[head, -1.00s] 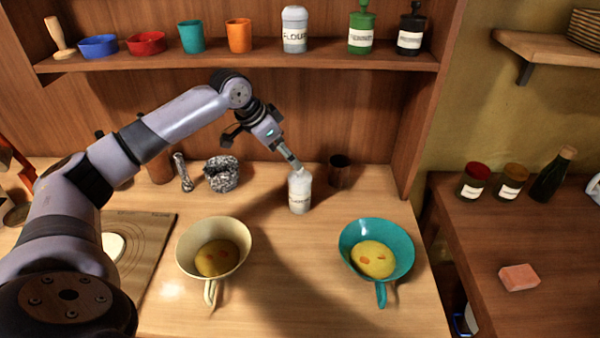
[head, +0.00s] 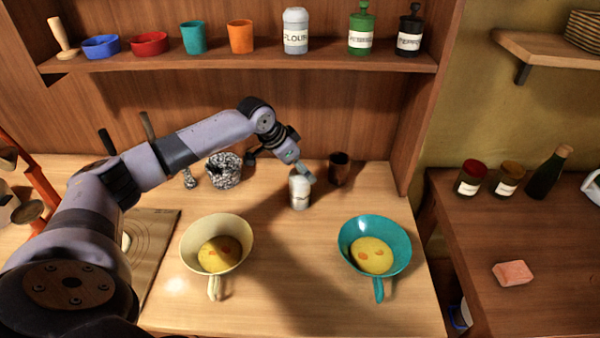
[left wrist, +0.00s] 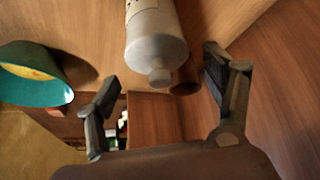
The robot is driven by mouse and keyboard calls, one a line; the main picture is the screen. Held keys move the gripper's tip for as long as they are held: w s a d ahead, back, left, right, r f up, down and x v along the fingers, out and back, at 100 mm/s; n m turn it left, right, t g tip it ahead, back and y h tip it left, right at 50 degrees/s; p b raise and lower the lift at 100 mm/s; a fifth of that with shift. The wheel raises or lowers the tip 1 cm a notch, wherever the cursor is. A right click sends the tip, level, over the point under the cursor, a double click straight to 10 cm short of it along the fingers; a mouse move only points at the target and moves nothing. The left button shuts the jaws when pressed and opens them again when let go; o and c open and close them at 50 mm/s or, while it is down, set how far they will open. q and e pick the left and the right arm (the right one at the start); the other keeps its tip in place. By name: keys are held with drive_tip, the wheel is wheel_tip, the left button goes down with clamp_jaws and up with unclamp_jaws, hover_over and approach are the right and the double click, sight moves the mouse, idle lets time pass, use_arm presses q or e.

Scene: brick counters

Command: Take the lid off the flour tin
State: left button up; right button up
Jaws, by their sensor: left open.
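A pale grey tin (head: 300,190) with a label stands upright on the wooden counter. The label is too small to read in the head view. In the left wrist view the same tin (left wrist: 155,30) shows its round lid (left wrist: 156,55) with a small knob (left wrist: 159,77), and the lid is on. My left gripper (head: 304,172) is at the tin's top in the head view. In the left wrist view its fingers (left wrist: 162,98) are spread apart, with the knob between them and nothing gripped. Another pale tin (head: 295,32), whose label looks like FLOUR, stands on the shelf. My right gripper is not in view.
A dark brown cup (head: 340,168) stands close behind the tin to the right. A yellow pan (head: 188,245) and a teal pan (head: 403,232) are in front. A speckled pot (head: 223,172) stands to the left. The counter between the pans is clear.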

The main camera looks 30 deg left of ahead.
use_arm(q)
drive_tip(key=c, duration=1.3)
drive_tip(key=shift+c, duration=0.2)
